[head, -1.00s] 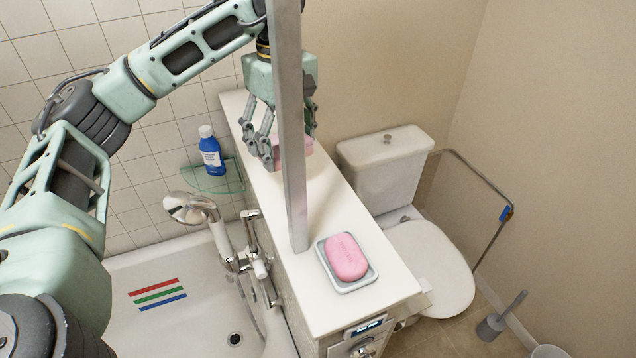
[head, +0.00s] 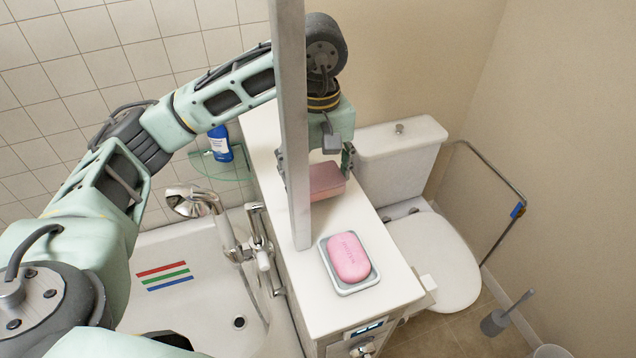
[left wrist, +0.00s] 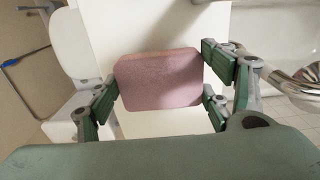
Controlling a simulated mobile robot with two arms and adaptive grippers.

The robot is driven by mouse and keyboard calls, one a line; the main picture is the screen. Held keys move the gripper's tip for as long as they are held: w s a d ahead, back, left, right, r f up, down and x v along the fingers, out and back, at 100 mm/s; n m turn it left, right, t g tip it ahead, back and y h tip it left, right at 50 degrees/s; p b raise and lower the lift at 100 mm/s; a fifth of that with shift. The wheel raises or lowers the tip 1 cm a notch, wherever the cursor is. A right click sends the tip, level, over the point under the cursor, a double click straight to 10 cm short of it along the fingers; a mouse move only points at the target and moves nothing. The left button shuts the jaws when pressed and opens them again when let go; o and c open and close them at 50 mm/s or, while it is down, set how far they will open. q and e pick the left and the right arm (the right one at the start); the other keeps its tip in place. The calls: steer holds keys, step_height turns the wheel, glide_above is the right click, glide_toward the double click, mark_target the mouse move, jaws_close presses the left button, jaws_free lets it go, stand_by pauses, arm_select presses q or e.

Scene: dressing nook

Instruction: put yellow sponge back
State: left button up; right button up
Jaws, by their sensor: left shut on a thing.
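No yellow sponge shows; the held block looks pink. My left gripper (head: 318,168) is shut on this pink sponge-like block (head: 328,182), over the white ledge (head: 375,222). The block also shows in the left wrist view (left wrist: 158,80), with fingers on both its sides. It seems to be held above the ledge, but the gap is hard to judge. A grey post hides part of the gripper and block in the head view. A pink oval soap (head: 349,257) lies in a white dish (head: 334,279) at the near end of the ledge. My right gripper is not in view.
The upright grey post (head: 292,130) stands close to the block. A blue bottle (head: 220,143) is on a glass corner shelf (head: 222,168). A shower tap (head: 232,236) runs beside the ledge on the left; a toilet (head: 440,255) is on the right.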

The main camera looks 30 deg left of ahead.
mark_target(318, 179)
arm_select(q)
steer(key=shift+s+f+p, duration=0.2)
steer(key=shift+f+p, duration=0.25)
steer(key=shift+f, duration=0.85)
steer(key=shift+w+f, duration=0.1)
steer(key=shift+f, duration=0.1)
steer(key=o, duration=1.2)
step_height(318, 179, up, 12)
steer(key=shift+r+b, duration=0.2)
steer(key=shift+b, duration=0.45)
